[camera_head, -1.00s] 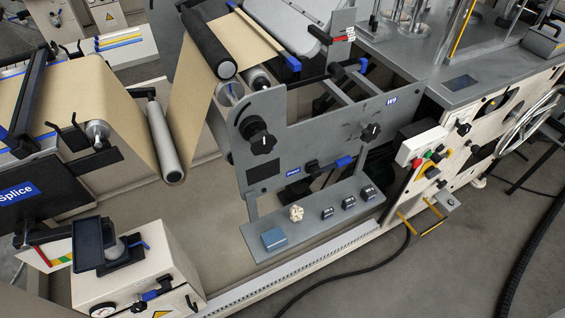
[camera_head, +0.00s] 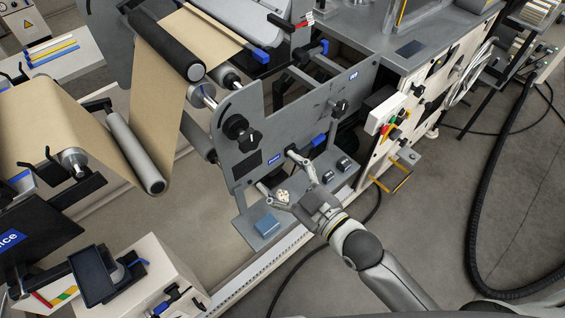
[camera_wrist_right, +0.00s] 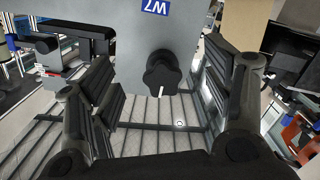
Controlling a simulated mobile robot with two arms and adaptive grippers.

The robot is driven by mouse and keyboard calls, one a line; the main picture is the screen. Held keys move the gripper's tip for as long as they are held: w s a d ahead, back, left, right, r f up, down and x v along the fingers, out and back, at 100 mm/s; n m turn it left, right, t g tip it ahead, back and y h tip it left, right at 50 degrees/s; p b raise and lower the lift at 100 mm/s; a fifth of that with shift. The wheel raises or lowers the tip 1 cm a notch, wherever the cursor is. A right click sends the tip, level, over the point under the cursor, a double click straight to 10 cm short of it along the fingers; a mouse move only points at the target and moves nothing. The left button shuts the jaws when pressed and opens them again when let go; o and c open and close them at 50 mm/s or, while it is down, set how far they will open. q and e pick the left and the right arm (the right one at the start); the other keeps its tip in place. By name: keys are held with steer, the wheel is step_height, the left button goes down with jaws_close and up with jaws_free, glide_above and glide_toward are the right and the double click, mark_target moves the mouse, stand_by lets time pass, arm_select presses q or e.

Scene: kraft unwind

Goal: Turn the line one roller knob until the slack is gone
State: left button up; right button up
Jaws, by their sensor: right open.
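In the head view, a black star knob (camera_head: 248,138) sits on the left of the grey panel (camera_head: 290,130). In the right wrist view, a black lobed knob (camera_wrist_right: 161,75) with a white mark lies ahead, between my finger pads, below a blue W7 label (camera_wrist_right: 156,7). I cannot tell which head-view knob this is. My right gripper (camera_head: 279,171) is open and empty before the panel's lower part; no contact with a knob shows. Brown kraft web (camera_head: 165,105) runs between a black upper roller (camera_head: 166,45) and a grey lower roller (camera_head: 134,153). My left gripper is out of view.
A control box (camera_head: 383,113) with coloured buttons stands right of the panel. Cables cross the open floor at right.

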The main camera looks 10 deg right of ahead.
glide_toward(252, 143)
steer(key=shift+n+t+y, duration=0.3)
steer(key=shift+t+y, duration=0.1)
steer(key=x, duration=0.6)
steer(key=f+b+x, duration=0.1)
steer(key=x, duration=0.2)
steer(key=shift+w, duration=0.1)
steer(key=shift+x, duration=0.85)
